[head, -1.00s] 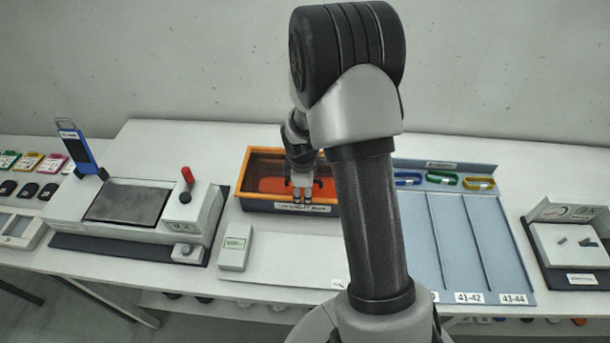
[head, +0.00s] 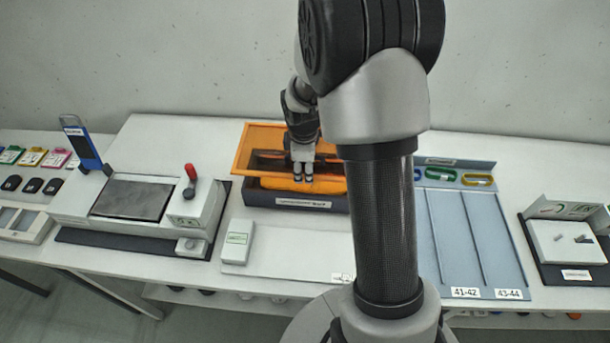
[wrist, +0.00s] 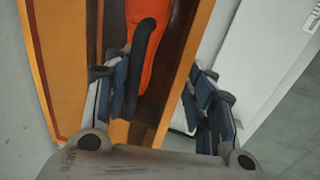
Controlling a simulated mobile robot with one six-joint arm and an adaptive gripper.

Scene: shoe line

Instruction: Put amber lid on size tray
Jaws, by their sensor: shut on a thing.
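The amber lid (head: 243,150) is a see-through orange sheet with a solid rim, above the dark box (head: 262,195) it came from. My gripper (head: 303,178) is shut on the lid near its front edge. In the wrist view the lid (wrist: 48,75) fills the upper left, with an orange rim strip between my finger pads (wrist: 158,100). A curved black bar there partly hides the grip. The blue-grey size tray (head: 436,230), with lanes labelled 41-42 and 43-44, lies to the right, its left part hidden behind my arm.
A white plate (head: 290,255) and a small pale device (head: 237,242) lie in front of the box. A machine with a red-knobbed lever (head: 190,180) stands left; a white-topped stand (head: 568,245) stands right.

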